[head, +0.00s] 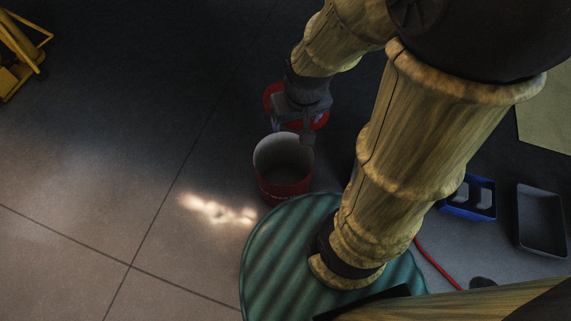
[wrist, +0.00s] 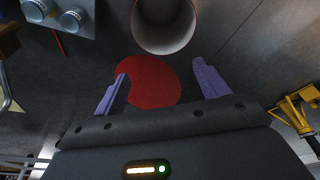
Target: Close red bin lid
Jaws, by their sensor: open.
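The red bin (head: 283,178) stands upright on the floor near the middle of the head view, and its open mouth shows a pale empty inside. Its red lid (head: 272,97) stands open at the far side of the rim, partly hidden behind my gripper (head: 292,130). In the wrist view the bin (wrist: 165,22) is at the top, and the round red lid (wrist: 150,85) lies below it, between my fingers in the picture. My gripper (wrist: 162,88) is open, with its two purple fingers apart and nothing held. I cannot tell whether a finger touches the lid.
A blue crate (head: 470,212) and a dark grey tray (head: 541,220) are on the floor at the right. A red cable (head: 437,264) lies near them. A yellow stand (head: 20,50) is at the far left. The floor left of the bin is clear.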

